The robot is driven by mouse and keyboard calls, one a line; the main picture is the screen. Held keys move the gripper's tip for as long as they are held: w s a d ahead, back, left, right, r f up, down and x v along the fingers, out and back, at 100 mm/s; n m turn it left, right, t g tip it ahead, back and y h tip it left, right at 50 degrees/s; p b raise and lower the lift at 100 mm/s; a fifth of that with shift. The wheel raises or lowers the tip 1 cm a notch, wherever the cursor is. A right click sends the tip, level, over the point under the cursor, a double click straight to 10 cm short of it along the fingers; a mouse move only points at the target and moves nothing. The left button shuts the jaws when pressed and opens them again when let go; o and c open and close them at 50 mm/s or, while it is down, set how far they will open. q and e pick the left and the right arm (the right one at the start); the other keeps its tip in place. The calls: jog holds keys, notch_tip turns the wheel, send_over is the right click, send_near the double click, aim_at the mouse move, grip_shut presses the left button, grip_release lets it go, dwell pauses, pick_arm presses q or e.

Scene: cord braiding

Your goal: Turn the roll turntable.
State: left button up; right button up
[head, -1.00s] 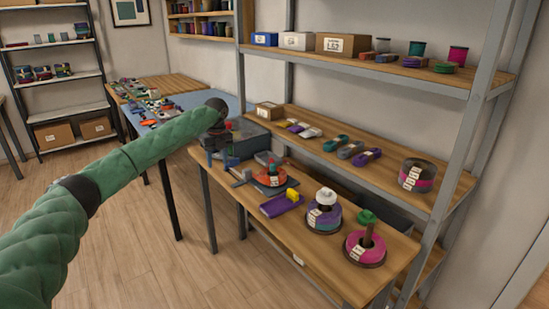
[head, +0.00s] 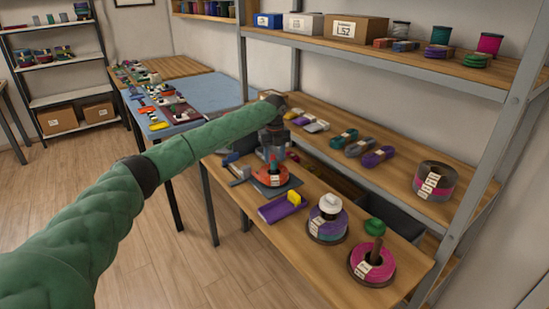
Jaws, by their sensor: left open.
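An orange-red roll (head: 268,178) with a white label sits on a dark square base (head: 290,186) on the wooden bench, and this looks like the roll turntable. My left arm reaches in from the left. My left gripper (head: 273,158) points down right over the orange roll, with its jaws open. The fingers hide part of the roll's middle; I cannot tell whether they touch it. My right gripper is not in view.
A purple block with a yellow piece (head: 282,208), a purple-grey roll (head: 327,222) and a pink roll (head: 371,264) stand along the bench (head: 333,270). A shelf (head: 400,180) with cord bundles runs behind. A blue-topped table (head: 205,97) is further left.

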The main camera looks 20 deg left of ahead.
pick_arm(q)
jog(key=shift+s+f, duration=0.1)
jog(key=shift+f, duration=0.75)
jog(key=shift+c, duration=0.3)
jog(key=shift+a, duration=0.1)
jog(key=c, duration=0.9)
